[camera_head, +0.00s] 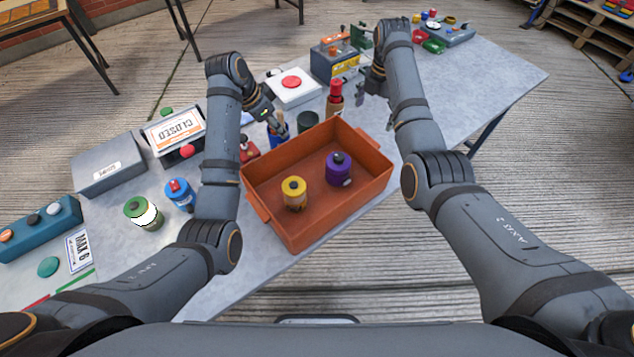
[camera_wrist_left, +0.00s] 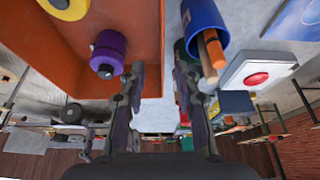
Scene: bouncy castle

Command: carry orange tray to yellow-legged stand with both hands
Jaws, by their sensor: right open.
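The orange tray (camera_head: 278,235) rests on the grey table, with a yellow canister (camera_head: 294,194) and a purple canister (camera_head: 338,168) inside. The tray also shows in the left wrist view (camera_wrist_left: 85,20). My left gripper (camera_head: 277,132) is open just beyond the tray's far left side, close to the blue cup (camera_wrist_left: 208,30); its fingers (camera_wrist_left: 160,90) appear apart, with nothing gripped. My right gripper (camera_head: 361,88) is open and empty beyond the tray's far right end, apart from it. I see no yellow-legged stand.
A red bottle (camera_head: 335,95) and a dark green can (camera_head: 308,122) stand close behind the tray. A white box with a red button (camera_head: 292,88) is further back. A blue canister (camera_head: 179,194) and a green canister (camera_head: 142,212) stand left.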

